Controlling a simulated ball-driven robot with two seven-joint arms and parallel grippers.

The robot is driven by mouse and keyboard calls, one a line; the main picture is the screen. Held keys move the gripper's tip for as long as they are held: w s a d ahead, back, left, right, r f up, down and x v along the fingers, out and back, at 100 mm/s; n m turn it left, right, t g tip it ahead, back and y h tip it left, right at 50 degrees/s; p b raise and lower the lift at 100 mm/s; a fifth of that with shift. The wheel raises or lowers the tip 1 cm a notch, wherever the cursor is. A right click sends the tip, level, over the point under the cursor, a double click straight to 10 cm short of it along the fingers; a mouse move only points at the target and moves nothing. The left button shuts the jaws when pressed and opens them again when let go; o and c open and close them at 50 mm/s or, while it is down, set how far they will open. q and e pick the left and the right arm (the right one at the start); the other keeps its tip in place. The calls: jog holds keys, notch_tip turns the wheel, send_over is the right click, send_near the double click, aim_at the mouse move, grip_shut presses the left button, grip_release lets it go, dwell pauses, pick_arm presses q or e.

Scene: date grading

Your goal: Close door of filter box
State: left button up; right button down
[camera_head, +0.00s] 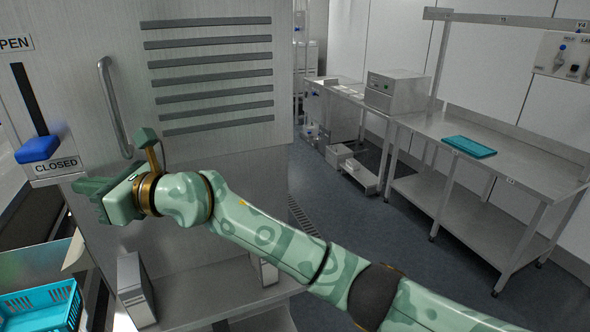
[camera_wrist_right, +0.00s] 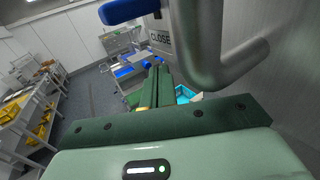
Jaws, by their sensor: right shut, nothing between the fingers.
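A brushed-metal louvered door panel (camera_head: 205,103) fills the upper left of the head view. A vertical bar handle (camera_head: 108,95) is fixed near its left side. Left of it, a blue lever knob (camera_head: 37,149) sits at the low end of a dark slot, just above a CLOSED label (camera_head: 56,165). I cannot tell whether the door is flush. My right gripper (camera_head: 92,196) is shut and empty, below and left of the handle's lower end. In the right wrist view the handle (camera_wrist_right: 196,48) looms close beside the shut fingers (camera_wrist_right: 158,88), with no clear contact. My left gripper is not in view.
A turquoise crate (camera_head: 45,308) stands at the lower left. A grey upright block (camera_head: 134,283) stands below my right forearm. Open floor (camera_head: 395,235) lies between.

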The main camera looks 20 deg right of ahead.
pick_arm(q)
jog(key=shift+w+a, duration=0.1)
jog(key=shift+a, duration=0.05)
pick_arm(e)
jog(key=shift+w+a, duration=0.1)
jog(key=shift+w, duration=0.3)
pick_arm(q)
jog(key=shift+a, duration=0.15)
